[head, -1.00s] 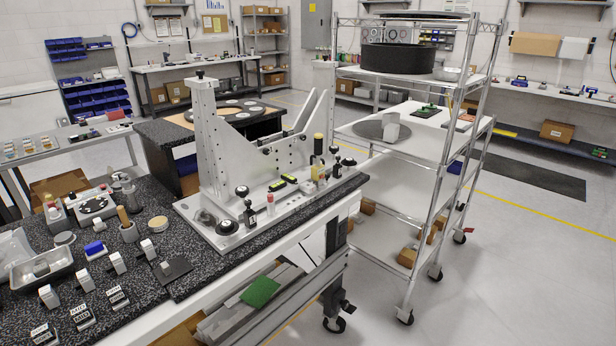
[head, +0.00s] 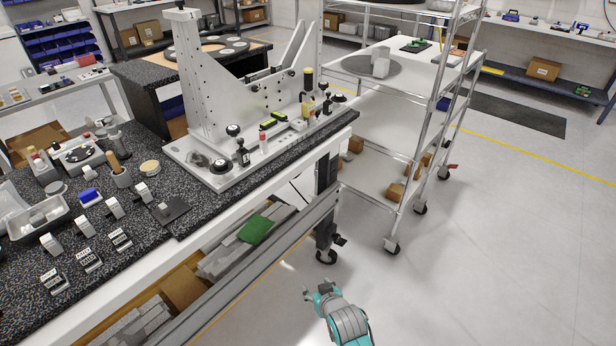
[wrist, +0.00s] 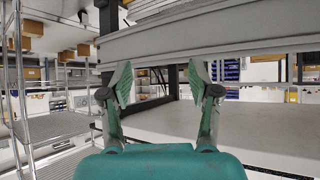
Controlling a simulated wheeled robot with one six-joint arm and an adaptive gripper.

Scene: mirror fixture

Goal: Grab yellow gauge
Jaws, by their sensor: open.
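The grey mirror fixture (head: 190,85) stands on the dark speckled bench, with a base plate of clamps and black knobs. A small yellow-and-black piece (head: 275,120) lies on that plate, and a yellowish upright piece (head: 308,106) stands to its right near a tall black post. I cannot tell for sure which of them is the yellow gauge. My gripper (head: 316,291) is low over the floor in front of the bench, well below and apart from the fixture. In the wrist view my gripper (wrist: 160,84) is open and empty, with its fingers spread towards a pale beam. No yellow gauge shows there.
The bench edge (head: 250,185) and the shelf underneath, with a green piece (head: 255,229), lie left of my arm. A wheeled wire-shelf cart (head: 385,135) stands at the bench's right end. The floor (head: 480,260) at the right is clear.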

